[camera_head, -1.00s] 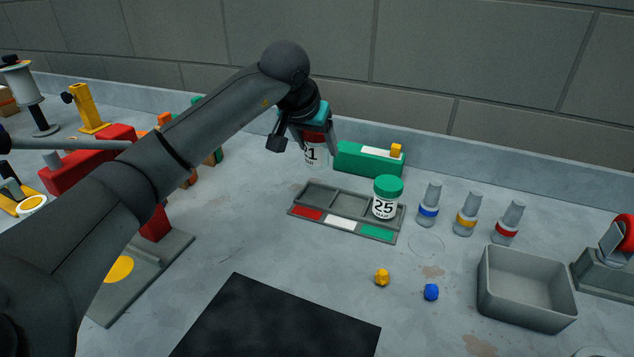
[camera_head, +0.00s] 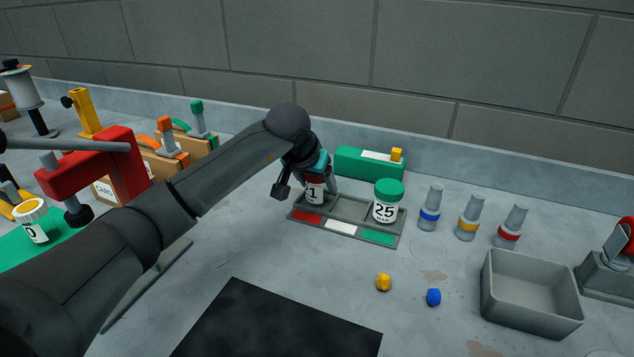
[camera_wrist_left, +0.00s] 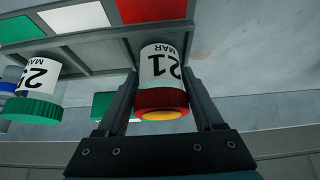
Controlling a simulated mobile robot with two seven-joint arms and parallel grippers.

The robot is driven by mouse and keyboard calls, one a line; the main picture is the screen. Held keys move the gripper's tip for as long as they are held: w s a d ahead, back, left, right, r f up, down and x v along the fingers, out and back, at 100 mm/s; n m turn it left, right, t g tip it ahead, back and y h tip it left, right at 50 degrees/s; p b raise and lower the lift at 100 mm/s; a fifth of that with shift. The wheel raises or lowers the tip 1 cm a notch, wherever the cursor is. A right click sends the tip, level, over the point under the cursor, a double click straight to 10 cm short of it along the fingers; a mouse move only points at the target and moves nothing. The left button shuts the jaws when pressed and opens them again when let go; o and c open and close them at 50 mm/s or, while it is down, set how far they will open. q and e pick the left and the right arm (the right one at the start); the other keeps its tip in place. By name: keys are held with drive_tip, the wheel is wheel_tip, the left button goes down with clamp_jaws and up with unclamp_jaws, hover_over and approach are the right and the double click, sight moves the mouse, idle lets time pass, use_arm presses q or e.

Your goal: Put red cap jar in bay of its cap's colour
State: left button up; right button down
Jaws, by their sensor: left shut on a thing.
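The red cap jar (camera_head: 314,191), with a white label, is at the red-marked left bay of the grey tray (camera_head: 345,227). My left gripper (camera_head: 307,182) is shut on it near the cap. In the left wrist view the red cap jar (camera_wrist_left: 161,75) sits between the two fingers (camera_wrist_left: 161,98), its label reading 21 MAR, its base at the bay by the red patch (camera_wrist_left: 150,10). Whether its base touches the bay floor I cannot tell. The green cap jar (camera_head: 387,203) stands in the green-marked right bay. The white-marked middle bay is empty. My right gripper is not in view.
A green block (camera_head: 352,162) stands behind the tray. Several grey bottles with coloured bands (camera_head: 467,217) and an open grey bin (camera_head: 530,293) are at the right. Yellow and blue lumps (camera_head: 383,283) lie in front. A black mat (camera_head: 280,322) lies nearer.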

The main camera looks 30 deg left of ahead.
use_arm(q)
drive_tip(key=o, duration=1.5)
drive_tip(key=shift+s+r, duration=0.1)
drive_tip(key=shift+r, duration=0.25)
drive_tip(key=p+v, duration=0.1)
drive_tip(key=v, duration=1)
drive_tip(key=shift+s+r+p, duration=0.15)
drive_tip(key=shift+r+p, duration=0.05)
drive_tip(key=shift+p, duration=0.1)
